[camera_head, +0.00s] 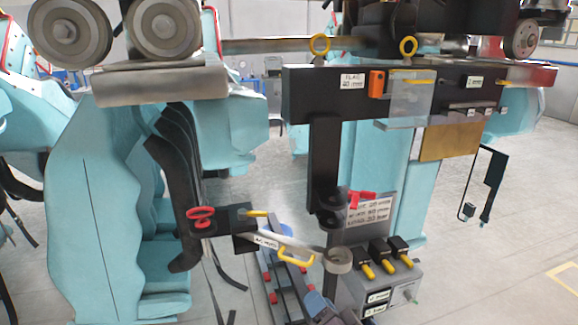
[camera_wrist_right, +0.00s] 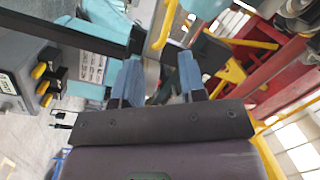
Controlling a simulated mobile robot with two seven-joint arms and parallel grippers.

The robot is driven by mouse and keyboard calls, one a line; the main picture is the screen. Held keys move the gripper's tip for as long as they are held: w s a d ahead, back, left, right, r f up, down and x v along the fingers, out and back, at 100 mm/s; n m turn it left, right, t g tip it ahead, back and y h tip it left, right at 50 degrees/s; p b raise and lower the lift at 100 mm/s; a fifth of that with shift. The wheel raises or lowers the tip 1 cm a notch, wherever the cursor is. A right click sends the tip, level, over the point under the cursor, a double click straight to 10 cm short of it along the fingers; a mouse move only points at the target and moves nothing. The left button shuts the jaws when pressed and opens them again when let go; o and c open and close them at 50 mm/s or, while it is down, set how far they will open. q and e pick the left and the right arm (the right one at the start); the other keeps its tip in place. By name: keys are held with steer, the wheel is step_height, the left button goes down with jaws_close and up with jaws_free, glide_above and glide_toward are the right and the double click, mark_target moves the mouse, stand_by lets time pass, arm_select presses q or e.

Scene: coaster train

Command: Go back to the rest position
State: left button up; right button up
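My right gripper shows in the right wrist view (camera_wrist_right: 159,75), its two blue fingers spread apart with nothing held between them. In the head view its blue fingers and dark body are low in the middle (camera_head: 318,303), left of the grey control box (camera_head: 365,288) and below the lever with the yellow handle (camera_head: 296,256). A yellow bar (camera_wrist_right: 165,25) lies beyond the fingertips in the wrist view; I cannot tell its exact distance. My left gripper is not in view.
The teal train seats (camera_head: 100,200) stand at the left. A black crossbar (camera_head: 325,92) with yellow rings spans the upper right. A red handwheel (camera_head: 201,215) and a sign (camera_head: 370,212) are near the middle. Grey floor (camera_head: 470,270) is open at the right.

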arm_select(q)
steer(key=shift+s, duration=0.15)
arm_select(e)
steer(key=s+d+f+n+g+h, duration=0.2)
steer(key=s+d+f+n+h, duration=0.1)
steer(key=s+d+f, duration=0.5)
steer(key=s+d+f+n+g+h, duration=0.3)
steer(key=s+d+f, duration=0.5)
steer(key=s+d, duration=0.4)
steer(key=shift+d+f+n+h, duration=0.2)
steer(key=shift+d+n+h, duration=0.35)
steer(key=shift+h, duration=0.15)
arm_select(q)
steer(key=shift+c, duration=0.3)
